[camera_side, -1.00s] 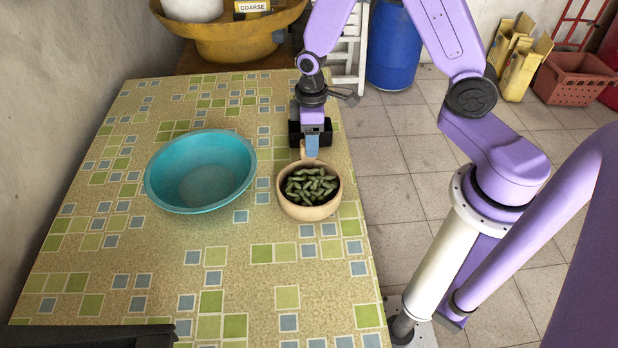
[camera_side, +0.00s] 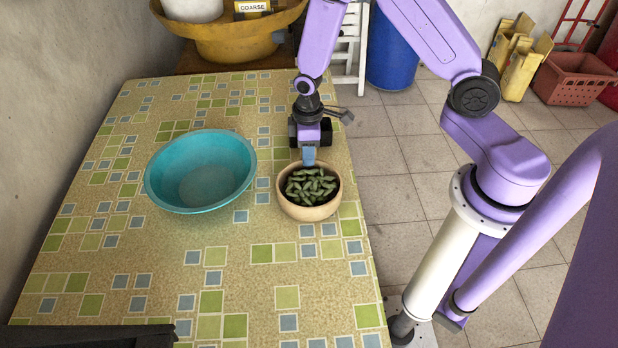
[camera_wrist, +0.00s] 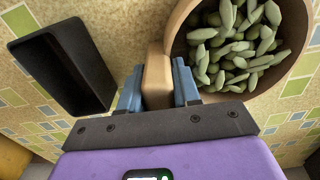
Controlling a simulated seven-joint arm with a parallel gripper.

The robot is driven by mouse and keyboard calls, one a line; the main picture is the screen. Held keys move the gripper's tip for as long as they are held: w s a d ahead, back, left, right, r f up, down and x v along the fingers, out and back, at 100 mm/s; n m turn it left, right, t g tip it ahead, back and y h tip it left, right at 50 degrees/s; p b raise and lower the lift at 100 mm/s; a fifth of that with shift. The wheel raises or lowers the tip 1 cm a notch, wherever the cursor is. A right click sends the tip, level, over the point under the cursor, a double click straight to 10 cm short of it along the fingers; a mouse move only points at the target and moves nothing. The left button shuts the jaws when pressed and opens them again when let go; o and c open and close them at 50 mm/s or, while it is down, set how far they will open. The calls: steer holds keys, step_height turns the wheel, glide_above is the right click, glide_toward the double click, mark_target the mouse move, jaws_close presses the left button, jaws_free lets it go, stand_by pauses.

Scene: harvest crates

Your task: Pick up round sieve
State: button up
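The round sieve appears as a tan, bowl-like round vessel (camera_side: 309,211) with a stubby handle, filled with green pods (camera_side: 312,186). It stands on the tiled table near the right edge, and its rim (camera_wrist: 177,38) shows in the wrist view. My gripper (camera_side: 309,160) is low at the sieve's far side, pointing down. In the wrist view my gripper (camera_wrist: 158,85) has its two blue fingers on either side of the tan handle (camera_wrist: 157,78), seemingly pressed against it. The fingertips' lower ends are hidden in the side view.
A wide turquoise basin (camera_side: 162,190) stands just left of the sieve. A black open box (camera_wrist: 30,52) is close beside my gripper, behind it in the side view. A dark edge lies at the table's front left. The front middle of the table is clear.

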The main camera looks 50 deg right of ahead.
jaws_close()
steer(key=shift+r, duration=0.1)
